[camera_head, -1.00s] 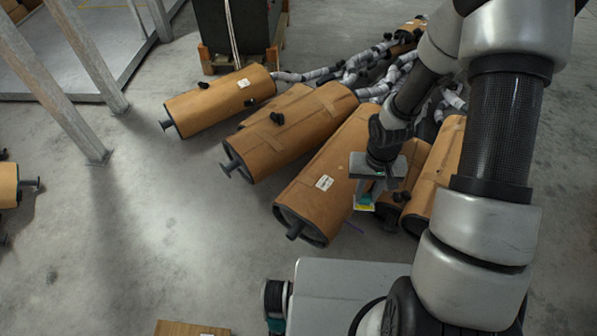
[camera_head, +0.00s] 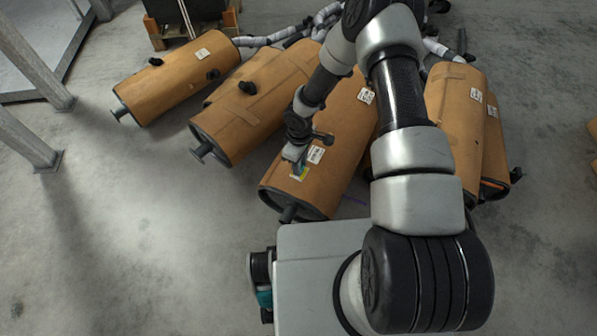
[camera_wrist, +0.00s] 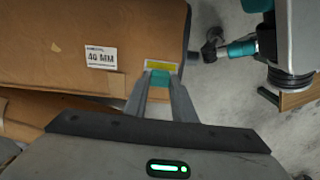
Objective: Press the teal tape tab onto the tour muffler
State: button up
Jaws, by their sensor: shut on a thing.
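A brown-wrapped cylindrical muffler (camera_head: 342,132) lies on the floor in the middle of the head view. It also fills the upper left of the wrist view (camera_wrist: 60,35), with a white "40 MM" label (camera_wrist: 101,57). My gripper (camera_head: 296,160) is over its near end. In the wrist view the fingers (camera_wrist: 160,80) are shut on the small teal tape tab (camera_wrist: 160,76), which has a yellow strip (camera_wrist: 163,65) beyond the fingertips. The strip overlaps the muffler near its end edge. I cannot tell whether it touches the wrapping. No readable text shows which muffler is the tour one.
Similar wrapped mufflers lie to the left (camera_head: 238,117) and right (camera_head: 452,115), joined to pipes behind. Another muffler (camera_head: 175,85) lies further left. Metal posts (camera_head: 30,140) stand at the left. The floor (camera_head: 150,240) at lower left is clear.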

jog(key=shift+w+a+f, duration=0.1)
jog(key=shift+a+f, duration=0.1)
jog(key=shift+f, duration=0.4)
jog(key=shift+f+b, duration=1.6)
jog(key=shift+f, duration=0.95)
jog(key=shift+f+b, duration=0.9)
jog(key=shift+b, duration=0.05)
jog(key=shift+f+b, duration=0.2)
jog(key=shift+b, duration=0.1)
jog(key=shift+r, duration=0.35)
jog(key=shift+f+b, duration=0.45)
jog(key=shift+f, duration=0.15)
jog(key=shift+r, duration=0.15)
jog(key=shift+r+p, duration=2.1)
jog(key=shift+r, duration=1.3)
jog(key=shift+d+r, duration=0.1)
